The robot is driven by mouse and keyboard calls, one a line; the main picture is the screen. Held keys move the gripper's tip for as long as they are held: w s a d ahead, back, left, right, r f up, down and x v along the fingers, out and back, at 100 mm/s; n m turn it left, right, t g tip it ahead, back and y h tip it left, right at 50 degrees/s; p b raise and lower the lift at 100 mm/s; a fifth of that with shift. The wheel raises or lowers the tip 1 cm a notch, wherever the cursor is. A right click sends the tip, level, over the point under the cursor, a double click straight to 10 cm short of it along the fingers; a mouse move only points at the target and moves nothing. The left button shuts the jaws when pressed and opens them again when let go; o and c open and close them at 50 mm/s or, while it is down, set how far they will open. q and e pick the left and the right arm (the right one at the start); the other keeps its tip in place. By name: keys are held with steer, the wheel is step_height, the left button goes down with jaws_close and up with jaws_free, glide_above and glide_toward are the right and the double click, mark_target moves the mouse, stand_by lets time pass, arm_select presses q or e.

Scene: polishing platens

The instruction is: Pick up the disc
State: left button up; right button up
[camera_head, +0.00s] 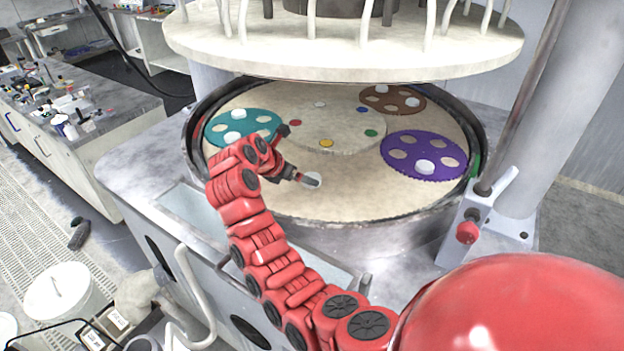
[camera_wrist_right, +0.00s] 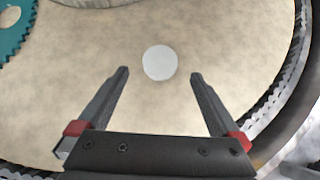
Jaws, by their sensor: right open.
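A plain white disc (camera_wrist_right: 160,62) lies flat on the beige polishing platen (camera_wrist_right: 240,35). In the head view the disc (camera_head: 314,177) is near the platen's front and is partly covered by my right gripper (camera_head: 308,180). In the wrist view my right gripper (camera_wrist_right: 160,74) is open. Its two fingertips are on either side of the disc's near edge, with a gap on both sides and nothing between the fingers. Contact with the platen cannot be told. My left gripper is not in view.
Teal (camera_head: 215,131), brown (camera_head: 405,105) and purple (camera_head: 445,147) carriers with holes lie on the platen, each with white discs. Small coloured dots surround the centre. A raised rim (camera_head: 400,225) encloses the platen. A heavy upper plate (camera_head: 340,55) hangs above.

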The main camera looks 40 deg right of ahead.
steer(key=shift+p+x, duration=1.05)
steer(key=shift+x, duration=0.1)
steer(key=x, duration=0.3)
steer(key=shift+r, duration=0.1)
steer(key=shift+a, duration=0.1)
steer(key=shift+c, duration=1)
steer(key=c, duration=1.3)
